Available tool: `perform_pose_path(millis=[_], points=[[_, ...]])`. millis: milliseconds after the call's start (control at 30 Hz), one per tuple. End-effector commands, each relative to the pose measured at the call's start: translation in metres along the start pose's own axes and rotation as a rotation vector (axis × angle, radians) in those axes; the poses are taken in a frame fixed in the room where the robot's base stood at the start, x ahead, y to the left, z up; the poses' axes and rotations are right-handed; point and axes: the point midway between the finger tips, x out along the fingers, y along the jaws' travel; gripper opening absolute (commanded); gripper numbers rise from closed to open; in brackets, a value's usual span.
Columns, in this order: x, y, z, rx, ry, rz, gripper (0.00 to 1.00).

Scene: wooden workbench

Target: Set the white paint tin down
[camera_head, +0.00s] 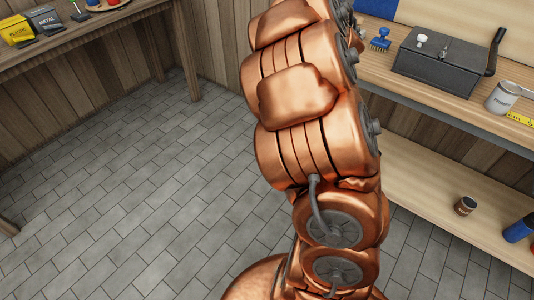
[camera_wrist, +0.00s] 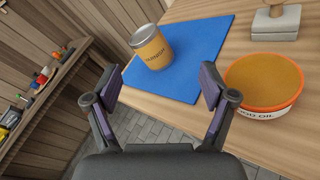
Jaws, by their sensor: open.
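A white tin (camera_head: 503,97) with faint dark lettering stands upright on the workbench at the right of the head view, beside a yellow tape; its lettering is too small to read. It does not show in the wrist view. My gripper (camera_wrist: 164,93) is open and empty in the wrist view, its two dark fingers with purple pads spread wide. A tin with an orange-yellow label and grey rim (camera_wrist: 151,47) stands on a blue mat (camera_wrist: 205,42) beyond the fingertips, apart from them. In the head view my gripper is out of sight behind or beyond my copper arm.
An orange tub (camera_wrist: 263,86) of wood oil and a wooden-handled block (camera_wrist: 276,22) stand right of the mat. A dark toolbox (camera_head: 443,70) and a blue brush (camera_head: 380,43) sit on the bench (camera_head: 455,108). A small can (camera_head: 465,205) is on the lower shelf. A side table holds boxes.

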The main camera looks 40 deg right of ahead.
Motion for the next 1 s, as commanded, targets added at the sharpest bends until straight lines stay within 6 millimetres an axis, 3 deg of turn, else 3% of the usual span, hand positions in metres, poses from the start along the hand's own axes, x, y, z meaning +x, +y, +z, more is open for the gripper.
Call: perform_pose_path(millis=[167,467,667,800,1000], points=[[-0.034,0.009,-0.023,0.373,0.039,-0.188,0.83],[-0.128,0.017,-0.110,0.988,0.116,-0.576,0.83],[-0.220,0.030,-0.183,1.307,0.158,-0.907,0.83],[-0.298,0.040,-0.232,1.450,0.163,-1.177,0.83],[-0.421,0.048,-0.276,1.499,0.105,-1.567,0.83]])
